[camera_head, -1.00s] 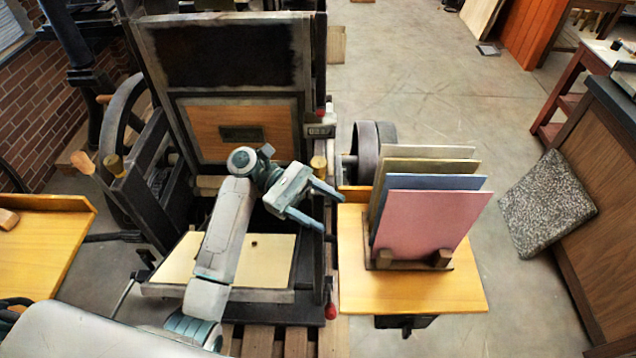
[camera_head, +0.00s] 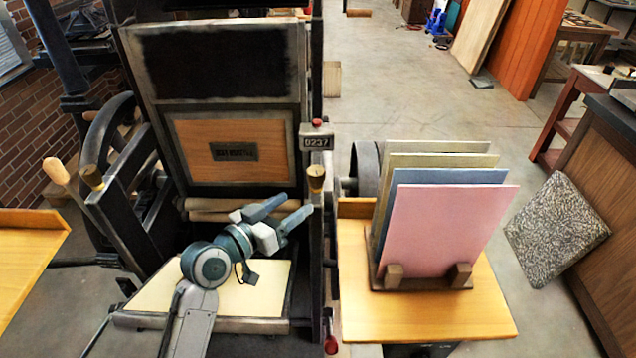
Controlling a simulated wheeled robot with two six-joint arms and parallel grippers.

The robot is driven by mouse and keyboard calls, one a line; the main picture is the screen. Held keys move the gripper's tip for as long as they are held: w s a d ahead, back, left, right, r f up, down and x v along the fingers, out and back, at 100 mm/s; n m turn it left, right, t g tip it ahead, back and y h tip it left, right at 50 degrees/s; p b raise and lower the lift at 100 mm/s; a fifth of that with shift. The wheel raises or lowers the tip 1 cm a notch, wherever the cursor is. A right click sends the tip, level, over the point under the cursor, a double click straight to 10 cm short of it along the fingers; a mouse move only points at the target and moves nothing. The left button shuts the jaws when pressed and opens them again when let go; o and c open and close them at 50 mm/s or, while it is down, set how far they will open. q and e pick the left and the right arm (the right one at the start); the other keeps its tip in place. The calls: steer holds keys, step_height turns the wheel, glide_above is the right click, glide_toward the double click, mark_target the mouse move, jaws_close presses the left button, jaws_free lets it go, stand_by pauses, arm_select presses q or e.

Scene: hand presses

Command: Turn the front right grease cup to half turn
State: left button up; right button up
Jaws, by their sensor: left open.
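The front right grease cup (camera_head: 316,178) is a small brass knob on top of the dark right post of the press (camera_head: 230,160). A similar brass cup (camera_head: 92,178) sits on the left side of the press. My left gripper (camera_head: 298,203) is open and empty. It is below and to the left of the right cup, its fingers pointing up and right toward it. A gap shows between the fingertips and the cup. The cup is fully visible; any turn mark on it is too small to read. My right gripper is not in view.
A counter reading 0237 (camera_head: 316,141) with a red button stands just behind the cup. A side table (camera_head: 430,318) at right holds upright coloured boards (camera_head: 445,225) in a wooden rack. A wooden-handled lever (camera_head: 56,170) is at left. Open floor lies behind the boards.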

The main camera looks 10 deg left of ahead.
mark_target(310, 179)
arm_select(q)
steer(key=shift+m+t+y, duration=0.4)
steer(key=shift+m+t, duration=0.3)
steer(key=shift+m, duration=0.2)
steer(key=p+x, duration=0.1)
steer(key=x, duration=0.2)
steer(key=p+x, duration=0.1)
steer(key=x, duration=0.2)
steer(key=r+p+x, duration=0.1)
steer(key=x, duration=0.2)
steer(key=shift+w+a+r, duration=0.1)
steer(key=shift+w+a, duration=0.1)
steer(key=shift+a, duration=0.2)
steer(key=shift+w+d, duration=0.3)
steer(key=shift+w, duration=0.3)
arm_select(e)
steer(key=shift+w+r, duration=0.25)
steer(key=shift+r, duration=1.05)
